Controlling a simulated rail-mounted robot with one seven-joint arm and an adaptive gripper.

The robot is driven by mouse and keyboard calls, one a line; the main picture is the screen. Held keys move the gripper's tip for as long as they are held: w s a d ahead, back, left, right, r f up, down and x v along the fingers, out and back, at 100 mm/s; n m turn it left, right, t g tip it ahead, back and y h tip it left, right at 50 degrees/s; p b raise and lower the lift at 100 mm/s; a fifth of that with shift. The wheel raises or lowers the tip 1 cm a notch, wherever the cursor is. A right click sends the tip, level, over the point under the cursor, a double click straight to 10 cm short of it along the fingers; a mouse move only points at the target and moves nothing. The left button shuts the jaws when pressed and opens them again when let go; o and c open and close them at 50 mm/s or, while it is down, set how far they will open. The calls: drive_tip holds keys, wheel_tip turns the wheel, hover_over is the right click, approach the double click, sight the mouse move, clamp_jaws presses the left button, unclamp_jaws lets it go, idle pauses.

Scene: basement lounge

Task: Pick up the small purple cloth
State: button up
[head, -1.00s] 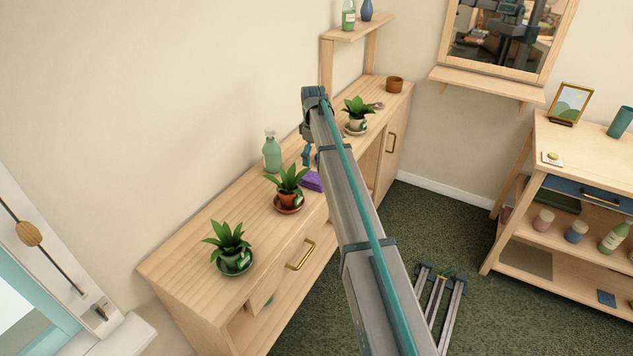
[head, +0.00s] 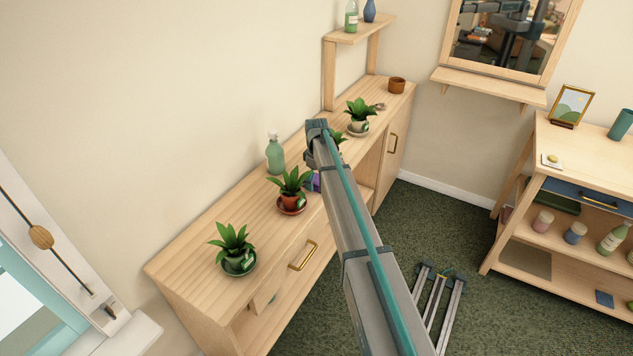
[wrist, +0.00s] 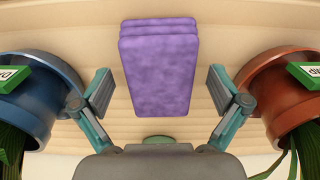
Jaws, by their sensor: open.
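The small purple cloth (wrist: 160,68) is a folded, layered rectangle lying on the wooden cabinet top. In the wrist view it sits centrally between the fingers of my gripper (wrist: 160,92). My gripper is open, with a finger on each side of the cloth and a visible gap on both sides. In the head view only a small purple part of the cloth (head: 316,183) shows beside my arm, just right of the terracotta-potted plant. My arm hides the rest of it and most of the gripper there.
A terracotta pot (wrist: 292,97) and a blue pot (wrist: 38,95) flank the gripper closely. In the head view, a green bottle (head: 275,156) stands by the wall behind the terracotta-potted plant (head: 291,187). Another plant (head: 233,245) stands nearer on the cabinet (head: 190,262).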

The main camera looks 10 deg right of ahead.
drive_tip(key=c, duration=1.2)
drive_tip(key=shift+r, duration=0.25)
drive_tip(key=shift+r+b, duration=0.25)
drive_tip(key=shift+b, duration=0.15)
wheel_tip(320, 180, up, 2)
drive_tip(key=shift+b, duration=0.6)
drive_tip(key=s+r+b, duration=0.1)
drive_tip(key=s+r, duration=0.2)
drive_tip(key=s, duration=0.1)
drive_tip(key=s+a+r+b, duration=0.1)
drive_tip(key=s+r, duration=0.2)
drive_tip(key=s, duration=0.2)
drive_tip(key=s+a+r+b, duration=0.1)
drive_tip(key=s+r, duration=0.3)
drive_tip(key=s, duration=0.1)
drive_tip(key=o, duration=0.4)
drive_tip(key=c, duration=0.3)
